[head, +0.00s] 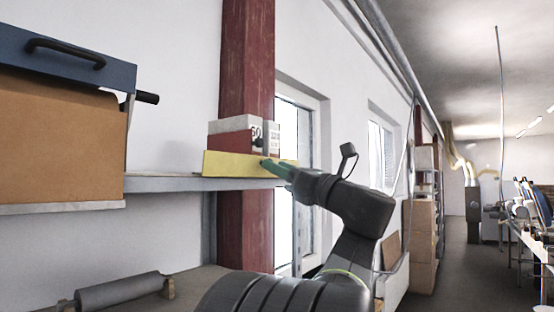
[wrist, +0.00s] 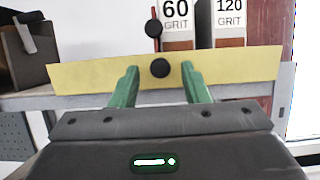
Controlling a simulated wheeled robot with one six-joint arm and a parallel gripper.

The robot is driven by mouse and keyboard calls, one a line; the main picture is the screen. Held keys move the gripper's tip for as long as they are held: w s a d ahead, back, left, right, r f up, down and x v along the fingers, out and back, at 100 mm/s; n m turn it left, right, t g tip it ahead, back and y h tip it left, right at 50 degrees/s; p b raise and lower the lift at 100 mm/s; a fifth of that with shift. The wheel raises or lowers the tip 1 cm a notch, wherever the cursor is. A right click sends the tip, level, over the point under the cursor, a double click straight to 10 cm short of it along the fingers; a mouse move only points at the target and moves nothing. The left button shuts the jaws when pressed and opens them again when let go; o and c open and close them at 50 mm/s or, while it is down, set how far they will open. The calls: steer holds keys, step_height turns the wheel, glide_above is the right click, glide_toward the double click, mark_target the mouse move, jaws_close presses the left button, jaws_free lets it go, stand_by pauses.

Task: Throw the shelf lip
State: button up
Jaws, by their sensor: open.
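The shelf lip is a yellow strip (head: 230,164) standing along the front edge of a grey shelf, before two grit boxes. In the wrist view the yellow strip (wrist: 90,76) spans most of the picture. A round black knob (wrist: 160,68) shows on its face, between my green fingers. A second dark knob (wrist: 153,28) sits above the strip, in front of the boxes. My gripper (head: 269,167) is at the right part of the strip in the head view. In the wrist view my gripper (wrist: 160,72) is open, with a finger on either side of the lower knob. Finger contact cannot be told.
The shelf (head: 160,184) carries a box marked 60 (head: 232,126); the other box reads 120 GRIT (wrist: 229,20). A grey roller (head: 117,291) lies below. A red column (head: 247,60) rises behind.

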steer(key=shift+w+a+r, duration=0.25)
steer(key=shift+w+a, duration=0.15)
steer(key=shift+a, duration=0.15)
jaws_close()
steer(key=shift+r, duration=0.1)
steer(key=shift+w+a+r+g+h, duration=0.1)
steer(key=shift+r+g+h, duration=0.15)
steer(key=shift+g+h, duration=0.35)
jaws_free()
